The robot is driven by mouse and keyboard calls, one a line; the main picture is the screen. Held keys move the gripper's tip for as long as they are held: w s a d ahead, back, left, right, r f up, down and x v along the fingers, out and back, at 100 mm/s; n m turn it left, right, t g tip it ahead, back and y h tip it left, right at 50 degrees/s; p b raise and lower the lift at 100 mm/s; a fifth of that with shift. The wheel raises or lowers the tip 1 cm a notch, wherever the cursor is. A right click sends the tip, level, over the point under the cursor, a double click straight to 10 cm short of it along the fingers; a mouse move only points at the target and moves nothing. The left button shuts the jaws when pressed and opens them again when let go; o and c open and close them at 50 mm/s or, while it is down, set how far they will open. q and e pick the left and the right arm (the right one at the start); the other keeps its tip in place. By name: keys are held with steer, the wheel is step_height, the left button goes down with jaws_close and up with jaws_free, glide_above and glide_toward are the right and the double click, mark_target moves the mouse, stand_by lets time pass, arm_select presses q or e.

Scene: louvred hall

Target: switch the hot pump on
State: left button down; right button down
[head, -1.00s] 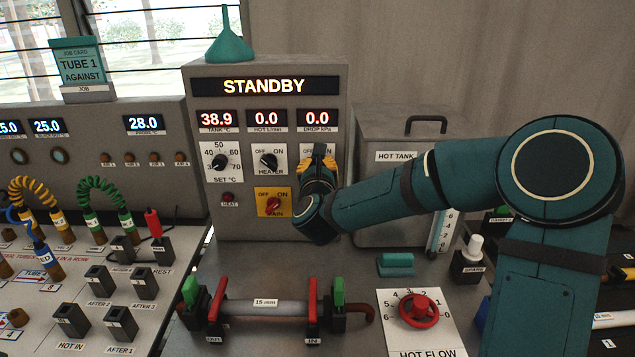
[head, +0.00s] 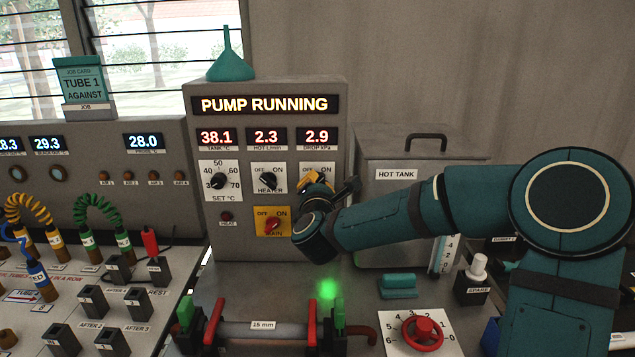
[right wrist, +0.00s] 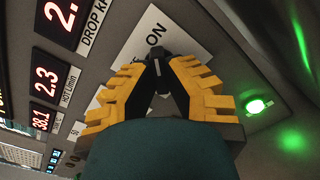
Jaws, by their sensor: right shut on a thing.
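The grey control cabinet's display (head: 265,104) reads PUMP RUNNING. The pump switch's white OFF/ON plate (head: 308,169) is at the right of the cabinet front, mostly hidden by my right gripper (head: 316,180). In the right wrist view, the yellow-padded fingers (right wrist: 166,74) are closed on the switch's dark knob, with ON readable on the plate (right wrist: 148,36) beyond. A green lamp (right wrist: 257,105) is lit beside the plate. My arm hides that lamp in the head view. The left gripper is not in view.
The heater switch (head: 267,177) and the yellow-plated red main switch (head: 272,223) are close to the left of my gripper. Below are a pipe section (head: 263,335) and the red hot flow valve (head: 423,330). The hot tank (head: 395,200) stands to the right.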

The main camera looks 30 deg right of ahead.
steer(key=c, duration=1)
jaws_free()
steer(key=shift+w, duration=0.1)
steer(key=shift+v, duration=3.55)
steer(key=shift+v, duration=3.75)
steer(key=shift+f, duration=0.1)
